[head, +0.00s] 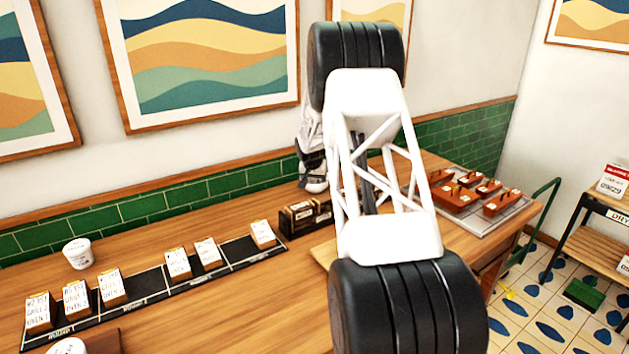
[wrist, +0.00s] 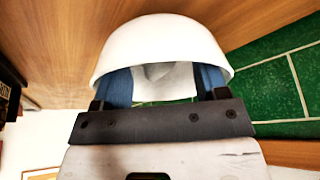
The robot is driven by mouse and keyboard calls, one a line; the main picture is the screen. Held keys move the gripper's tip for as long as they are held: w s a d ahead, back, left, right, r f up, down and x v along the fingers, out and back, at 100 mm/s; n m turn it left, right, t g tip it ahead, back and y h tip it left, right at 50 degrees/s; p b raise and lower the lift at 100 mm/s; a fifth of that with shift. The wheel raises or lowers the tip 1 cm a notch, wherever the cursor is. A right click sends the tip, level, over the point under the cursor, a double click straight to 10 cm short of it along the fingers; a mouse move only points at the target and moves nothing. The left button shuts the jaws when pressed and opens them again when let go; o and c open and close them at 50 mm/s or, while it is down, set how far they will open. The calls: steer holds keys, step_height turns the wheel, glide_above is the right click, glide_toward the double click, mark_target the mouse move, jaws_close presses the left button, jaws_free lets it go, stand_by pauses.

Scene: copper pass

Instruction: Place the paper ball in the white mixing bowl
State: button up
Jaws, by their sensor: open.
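The white mixing bowl (wrist: 160,45) fills the upper middle of the wrist view, with its rim toward my gripper. My gripper (wrist: 163,82) is open, and its two blue fingers reach past the rim. The fingertips are hidden behind the bowl's wall. A pale, grey-shaded shape (wrist: 157,72) shows between the fingers inside the bowl. It may be the paper ball, but I cannot tell its outline or whether it touches the fingers. In the head view my arm covers the bowl and the ball.
The wooden counter (head: 200,305) carries a black strip (head: 143,292) with several labelled blocks. A white tub (head: 78,253) stands near the green tiles. A dark box (head: 305,215) sits beside my arm. A tray (head: 493,223) with brown blocks lies at the right.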

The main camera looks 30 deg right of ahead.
mark_target(314, 182)
stand_by(0.4)
steer(key=shift+r, duration=3.5)
steer(key=shift+a+r, duration=0.1)
steer(key=shift+s+a+r, duration=0.15)
steer(key=shift+a, duration=0.1)
steer(key=s+a+r+n, duration=0.1)
steer(key=s+a+r, duration=0.5)
steer(key=s+a, duration=0.25)
steer(key=s+a+r+n+y, duration=0.1)
steer(key=s+a+r+n, duration=0.1)
steer(key=s+a+r, duration=0.5)
steer(key=s+a+r+n, duration=0.1)
steer(key=s+a+r, duration=0.3)
steer(key=s+a, duration=0.6)
steer(key=s+a+f+n, duration=0.1)
steer(key=s+a, duration=0.5)
steer(key=s, duration=0.5)
steer(key=s+a+f+n+y, duration=0.1)
steer(key=s+a, duration=0.4)
steer(key=s, duration=0.6)
steer(key=s+a+f+n+y, duration=0.1)
steer(key=s+a, duration=0.5)
steer(key=s, duration=0.6)
steer(key=shift+a+f+n+g, duration=0.3)
steer(key=shift+f+n, duration=0.2)
steer(key=shift+n, duration=0.4)
